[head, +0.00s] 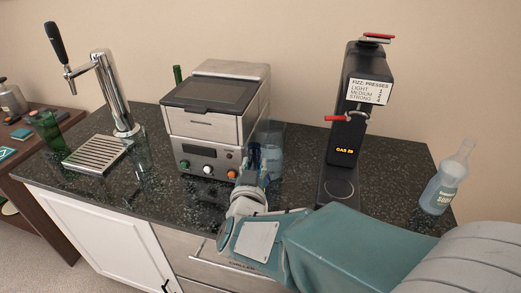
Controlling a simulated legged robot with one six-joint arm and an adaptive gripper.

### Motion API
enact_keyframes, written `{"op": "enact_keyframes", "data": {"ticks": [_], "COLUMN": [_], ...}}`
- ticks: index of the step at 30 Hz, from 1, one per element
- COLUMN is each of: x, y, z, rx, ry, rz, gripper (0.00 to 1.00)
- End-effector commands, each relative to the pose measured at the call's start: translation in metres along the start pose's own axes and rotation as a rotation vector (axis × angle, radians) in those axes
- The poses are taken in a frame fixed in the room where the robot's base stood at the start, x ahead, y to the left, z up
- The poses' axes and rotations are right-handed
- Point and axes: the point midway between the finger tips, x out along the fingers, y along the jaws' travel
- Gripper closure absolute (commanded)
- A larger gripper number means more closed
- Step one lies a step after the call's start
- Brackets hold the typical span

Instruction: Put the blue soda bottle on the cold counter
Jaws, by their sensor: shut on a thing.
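A translucent pale-blue bottle (446,182) with a narrow neck and white lettering stands upright at the right end of the dark speckled counter (200,212). My gripper (256,160) is left of it, in front of the right side of a steel machine. It is shut on a clear bluish vessel (273,146), partly hidden behind the fingers. I cannot tell whether the vessel touches the counter or is a bottle. No part of the counter is clearly marked as cold.
The steel machine (215,110) with knobs and a black fizz press (345,135) stand at the back. A tap (105,85), drip tray (98,154), clear glass (140,160) and green glass (47,130) are left. My arm crosses the front right.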

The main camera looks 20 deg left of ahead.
Motion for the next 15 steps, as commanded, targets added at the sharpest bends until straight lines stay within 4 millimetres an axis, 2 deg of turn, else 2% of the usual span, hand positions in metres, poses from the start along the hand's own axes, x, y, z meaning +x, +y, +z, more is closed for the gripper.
{"op": "enact_keyframes", "data": {"ticks": [10,11,12,13,15], "x": [0.0001,-0.0002,-0.0002,-0.0003,-0.0002], "y": [0.0001,0.0004,0.0004,0.0004,0.0004], "z": [-0.0002,0.0019,0.0019,0.0019,0.0019], "rx": [0.003,0.001,0.001,0.001,0.001], "ry": [0.009,0.003,0.003,0.003,0.003], "rz": [0.000,0.000,0.000,0.000,0.000], "gripper": [1.00,0.49,0.31,0.28,0.28]}}
